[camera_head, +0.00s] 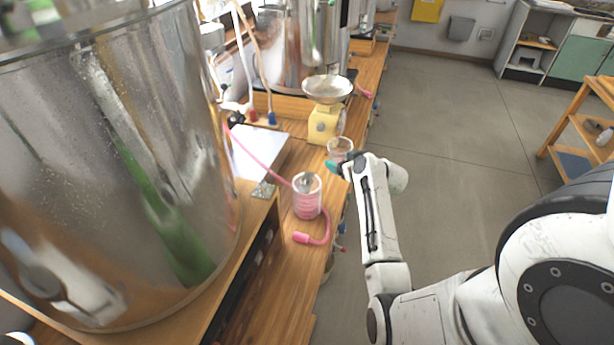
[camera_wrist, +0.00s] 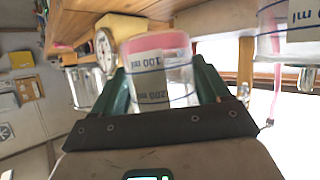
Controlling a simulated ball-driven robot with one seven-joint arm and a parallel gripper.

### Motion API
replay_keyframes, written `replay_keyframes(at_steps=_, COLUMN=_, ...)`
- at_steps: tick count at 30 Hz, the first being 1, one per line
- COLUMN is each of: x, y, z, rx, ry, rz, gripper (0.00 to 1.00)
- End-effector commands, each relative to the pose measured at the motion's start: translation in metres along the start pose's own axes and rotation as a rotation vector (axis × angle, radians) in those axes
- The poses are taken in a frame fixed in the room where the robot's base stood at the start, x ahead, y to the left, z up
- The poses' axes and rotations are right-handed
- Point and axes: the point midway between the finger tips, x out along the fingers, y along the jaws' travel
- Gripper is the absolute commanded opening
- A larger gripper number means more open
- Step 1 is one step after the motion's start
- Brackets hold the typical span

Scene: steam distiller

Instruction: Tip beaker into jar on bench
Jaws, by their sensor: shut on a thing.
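My gripper (camera_head: 337,166) is shut on a clear beaker (camera_head: 340,146) beside the bench's right edge, beyond the jar. In the wrist view its dark green fingers (camera_wrist: 162,82) sit on both sides of the beaker (camera_wrist: 160,62), which has 100 ml and 200 ml marks and a pink band at the picture's upper end. A clear jar (camera_head: 307,197) with pink inside stands on the bench (camera_head: 262,318), nearer the camera and left of the gripper. A marked clear vessel (camera_wrist: 290,22), probably this jar, shows at the wrist view's upper right. The beaker and jar are apart.
A yellow scale (camera_head: 323,126) with a metal pan stands just behind the beaker. A pink hose (camera_head: 326,228) loops around the jar. A large steel vessel (camera_head: 110,170) fills the left side.

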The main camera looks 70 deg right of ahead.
Motion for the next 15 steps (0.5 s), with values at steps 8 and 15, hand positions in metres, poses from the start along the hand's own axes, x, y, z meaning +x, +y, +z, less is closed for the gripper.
replay_keyframes(at_steps=8, x=-0.004, y=-0.007, z=-0.006, rx=-0.122, ry=0.028, rz=0.057, gripper=0.40)
replay_keyframes(at_steps=15, x=-0.008, y=-0.014, z=-0.012, rx=-0.228, ry=0.051, rz=0.108, gripper=0.40)
